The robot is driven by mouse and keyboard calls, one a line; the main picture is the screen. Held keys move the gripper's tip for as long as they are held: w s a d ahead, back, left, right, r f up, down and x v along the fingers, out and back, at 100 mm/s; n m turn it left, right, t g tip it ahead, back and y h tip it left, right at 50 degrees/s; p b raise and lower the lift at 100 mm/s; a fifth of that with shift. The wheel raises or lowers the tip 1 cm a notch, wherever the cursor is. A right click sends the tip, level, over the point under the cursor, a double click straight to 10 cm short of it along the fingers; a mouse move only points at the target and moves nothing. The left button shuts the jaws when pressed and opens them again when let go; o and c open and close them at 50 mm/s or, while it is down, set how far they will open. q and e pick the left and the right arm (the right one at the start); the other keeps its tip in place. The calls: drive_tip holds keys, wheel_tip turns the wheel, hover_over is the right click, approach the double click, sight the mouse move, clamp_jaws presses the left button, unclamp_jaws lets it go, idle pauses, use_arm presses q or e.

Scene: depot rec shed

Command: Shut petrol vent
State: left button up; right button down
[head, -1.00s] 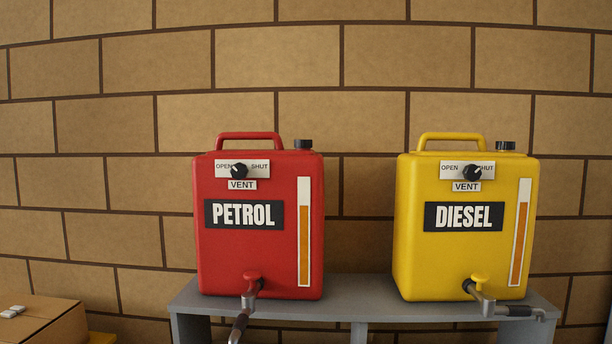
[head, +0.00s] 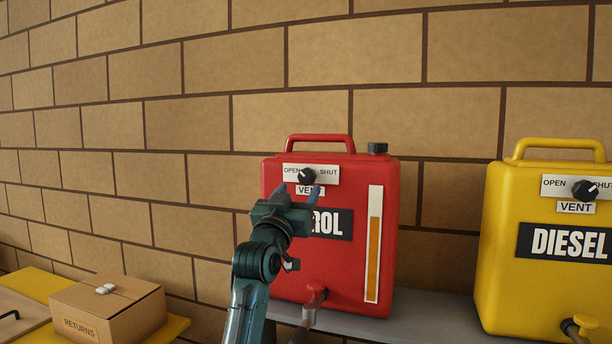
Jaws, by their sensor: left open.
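The red PETROL can (head: 335,255) stands on a grey bench. Its vent is a round black knob (head: 307,176) on a white plate (head: 331,180) marked OPEN at left and SHUT at right. The knob's white pointer appears to point up and left, towards OPEN. My left gripper (head: 298,190) reaches up in front of the can, its two fingers open and empty. Its fingertips show just below and to either side of the knob; I cannot tell whether they touch it. The gripper hides part of the VENT and PETROL labels. My right gripper is not in view.
A yellow DIESEL can (head: 540,275) stands to the right, its own vent knob (head: 584,190) pointing towards SHUT. Red (head: 315,293) and yellow taps stick out low on the cans. The grey bench (head: 425,318) is below. A RETURNS box (head: 125,310) sits at lower left on a yellow surface.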

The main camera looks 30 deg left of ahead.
sight(306, 180)
use_arm(q)
drive_tip(key=p+x, duration=0.1)
drive_tip(key=x, duration=0.4)
drive_tip(key=shift+w, duration=0.1)
drive_tip(key=shift+c, duration=0.5)
drive_tip(key=c, duration=0.9)
